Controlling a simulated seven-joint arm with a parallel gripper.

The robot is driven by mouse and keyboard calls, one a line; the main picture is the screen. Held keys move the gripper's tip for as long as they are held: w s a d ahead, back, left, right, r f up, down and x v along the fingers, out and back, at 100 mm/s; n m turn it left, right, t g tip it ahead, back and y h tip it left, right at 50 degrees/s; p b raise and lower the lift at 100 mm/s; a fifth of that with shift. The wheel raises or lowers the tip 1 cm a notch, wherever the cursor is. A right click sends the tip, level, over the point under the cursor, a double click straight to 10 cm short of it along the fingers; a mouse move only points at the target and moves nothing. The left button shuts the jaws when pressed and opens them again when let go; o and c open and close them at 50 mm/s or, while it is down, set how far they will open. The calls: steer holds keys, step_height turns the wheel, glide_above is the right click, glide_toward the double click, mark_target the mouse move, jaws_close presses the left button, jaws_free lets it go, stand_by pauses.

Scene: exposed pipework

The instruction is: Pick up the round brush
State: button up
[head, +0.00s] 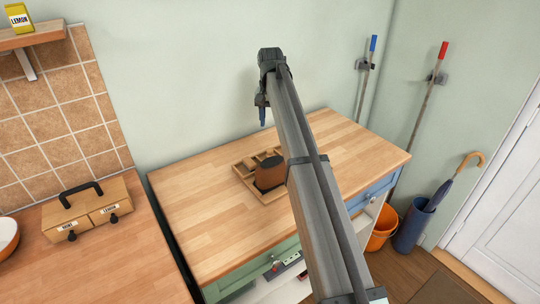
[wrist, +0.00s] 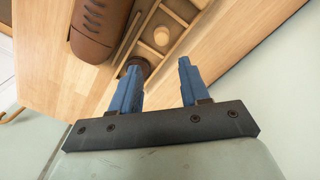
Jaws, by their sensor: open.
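A wooden tray with compartments (head: 245,181) lies on the wooden counter and also shows in the wrist view (wrist: 175,17). A small dark round piece (wrist: 140,64), possibly the round brush, is partly hidden behind my left fingertip in the wrist view. A pale round knob or disc (wrist: 161,36) sits in a compartment nearby; I cannot tell whether it belongs to the brush. My gripper (wrist: 160,78) is open and empty, its blue fingers apart. In the head view my gripper (head: 262,115) is raised above the counter's back, left of the arm and clear of the tray.
A brown laced shoe (wrist: 98,25) is at the tray; its dark brown form (head: 270,174) stands out in the head view. A wooden box with a black handle (head: 90,207) is on the left counter. The counter's left part (head: 205,220) is clear. The wall is close behind.

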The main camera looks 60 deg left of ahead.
mark_target(270, 149)
step_height(270, 149, down, 14)
steer(key=shift+a+r, duration=0.1)
stand_by(0.8)
steer(key=shift+c, duration=0.3)
steer(key=c, duration=0.7)
steer(key=shift+r, duration=0.2)
step_height(270, 149, up, 10)
steer(key=shift+f, duration=0.1)
